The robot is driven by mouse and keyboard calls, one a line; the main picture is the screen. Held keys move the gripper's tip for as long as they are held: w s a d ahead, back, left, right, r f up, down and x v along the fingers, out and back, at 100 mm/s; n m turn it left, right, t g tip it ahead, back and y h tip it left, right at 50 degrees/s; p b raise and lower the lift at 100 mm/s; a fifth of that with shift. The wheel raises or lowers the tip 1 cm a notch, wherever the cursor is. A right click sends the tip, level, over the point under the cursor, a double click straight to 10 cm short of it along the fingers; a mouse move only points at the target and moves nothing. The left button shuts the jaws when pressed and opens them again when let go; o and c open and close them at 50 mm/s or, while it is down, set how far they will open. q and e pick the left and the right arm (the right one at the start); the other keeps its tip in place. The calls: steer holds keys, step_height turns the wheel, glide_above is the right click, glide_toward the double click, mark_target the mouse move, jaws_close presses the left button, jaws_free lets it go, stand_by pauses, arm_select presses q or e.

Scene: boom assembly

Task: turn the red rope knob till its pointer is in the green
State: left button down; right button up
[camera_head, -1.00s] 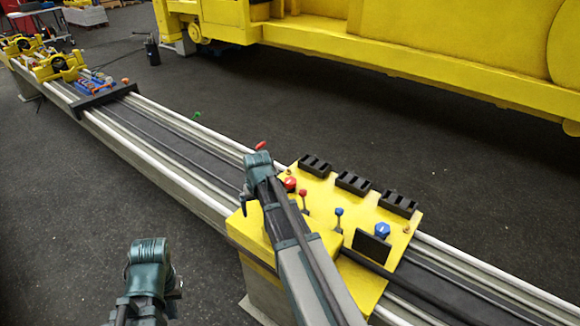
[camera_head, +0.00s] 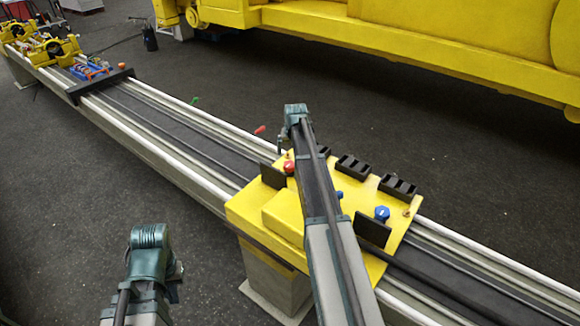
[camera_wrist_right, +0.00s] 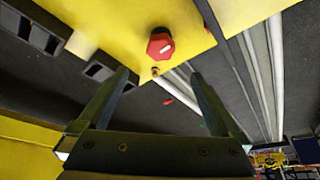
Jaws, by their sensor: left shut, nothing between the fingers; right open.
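The red rope knob (camera_head: 289,166) sits on the yellow console (camera_head: 245,207), partly hidden by my right arm. In the right wrist view the red knob (camera_wrist_right: 159,47) is many-sided with a white pointer mark. It lies beyond and between the open fingers of my right gripper (camera_wrist_right: 158,78), apart from them. In the head view my right gripper (camera_head: 283,141) is above the knob's far side. No green zone can be made out around the knob. My left gripper (camera_head: 174,283) is shut and empty, low at the left, away from the console.
A blue knob (camera_head: 381,213) and a dark upright panel (camera_head: 372,230) stand at the console's right. Another dark panel (camera_head: 272,176) is beside the red knob. Black slotted blocks (camera_head: 397,187) line the far edge. Long rails (camera_head: 150,135) run past the console.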

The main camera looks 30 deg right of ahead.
mark_target(290, 164)
steer(key=b+x, duration=1)
steer(key=x, duration=0.1)
steer(key=shift+w+f, duration=0.15)
steer(key=shift+f, duration=0.2)
steer(key=c, duration=1.3)
